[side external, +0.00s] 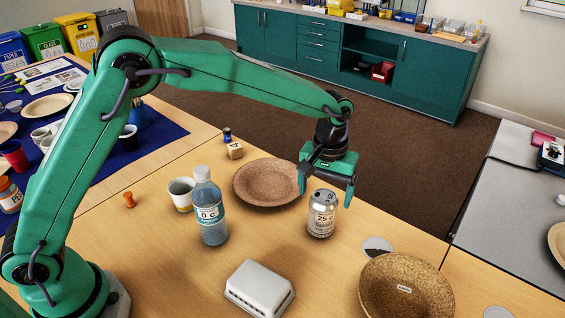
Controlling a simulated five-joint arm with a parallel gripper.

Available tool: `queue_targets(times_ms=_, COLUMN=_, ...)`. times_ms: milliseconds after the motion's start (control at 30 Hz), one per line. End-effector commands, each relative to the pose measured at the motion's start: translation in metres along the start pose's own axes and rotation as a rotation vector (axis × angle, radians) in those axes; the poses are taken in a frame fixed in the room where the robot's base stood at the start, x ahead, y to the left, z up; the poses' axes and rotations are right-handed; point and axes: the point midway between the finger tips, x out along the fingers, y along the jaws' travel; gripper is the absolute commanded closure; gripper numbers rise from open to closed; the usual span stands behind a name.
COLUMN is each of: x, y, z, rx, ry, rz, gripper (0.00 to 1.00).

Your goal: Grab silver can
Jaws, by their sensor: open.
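The silver can (322,214) stands upright on the wooden table, with a printed label reading 25 c. My gripper (325,190) is open and empty, fingers pointing down. It hangs above and close behind the can, in front of the brown plate's right edge. I cannot tell from this one view whether a finger touches the can.
A water bottle (210,208) and a cup (181,194) stand left of the can. A brown plate (250,198) lies behind it. A cork bowl (372,270) is at the front right and a white upturned tub (260,287) at the front. Bare table lies between them.

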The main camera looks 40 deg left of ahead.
Motion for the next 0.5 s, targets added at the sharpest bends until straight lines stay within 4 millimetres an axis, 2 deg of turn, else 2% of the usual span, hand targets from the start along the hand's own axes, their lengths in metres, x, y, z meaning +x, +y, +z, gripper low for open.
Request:
queue_targets(times_ms=167, x=0.005, y=0.0, z=0.0, rx=0.0, ry=-0.001, rz=-0.001, gripper=0.16)
queue_targets(times_ms=500, x=0.042, y=-0.001, z=0.0, rx=0.0, ry=-0.003, rz=-0.002, gripper=0.16)
